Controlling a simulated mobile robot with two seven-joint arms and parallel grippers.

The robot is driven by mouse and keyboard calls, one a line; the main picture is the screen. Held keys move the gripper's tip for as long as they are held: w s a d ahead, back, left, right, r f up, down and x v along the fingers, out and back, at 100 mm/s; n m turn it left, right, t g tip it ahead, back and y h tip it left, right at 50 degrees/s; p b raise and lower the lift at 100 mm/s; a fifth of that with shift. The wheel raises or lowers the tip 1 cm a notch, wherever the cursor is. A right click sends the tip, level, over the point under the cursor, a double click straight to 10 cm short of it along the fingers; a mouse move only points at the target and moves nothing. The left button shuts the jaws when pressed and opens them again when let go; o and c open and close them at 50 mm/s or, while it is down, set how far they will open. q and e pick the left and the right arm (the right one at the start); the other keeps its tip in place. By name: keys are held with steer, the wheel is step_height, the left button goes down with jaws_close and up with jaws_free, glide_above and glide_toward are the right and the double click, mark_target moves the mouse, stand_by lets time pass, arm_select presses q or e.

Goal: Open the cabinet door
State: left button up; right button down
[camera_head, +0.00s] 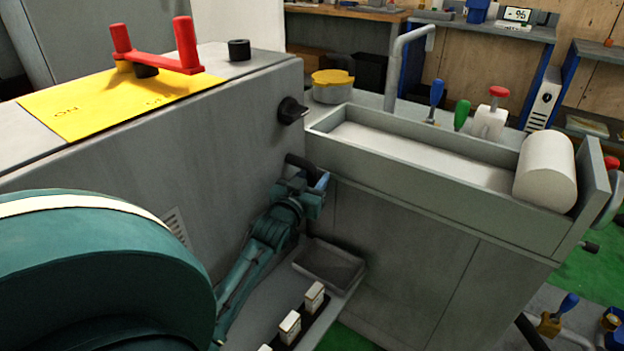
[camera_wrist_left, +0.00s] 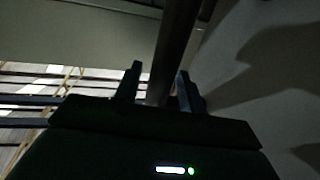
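The grey cabinet (camera_head: 140,150) of the grinder stands at the left, with a vent low on its face. A dark handle (camera_head: 300,161) shows near its right edge, partly hidden by my gripper. In the left wrist view a dark bar (camera_wrist_left: 176,40), which looks like this handle, runs between the two fingers. My left gripper (camera_head: 318,184) is at the handle, its fingers (camera_wrist_left: 158,88) spread on either side of the bar with a small gap visible at the left. The door shows no clear opening. My right gripper is not in view.
A grey trough (camera_head: 425,175) with a white cylinder (camera_head: 545,172) stands to the right of the gripper. A dark tray (camera_head: 330,264) and several small white-topped blocks (camera_head: 290,324) sit below. A black knob (camera_head: 291,111) sticks out above the handle.

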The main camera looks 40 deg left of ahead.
arm_select(q)
jaws_close()
stand_by(0.3)
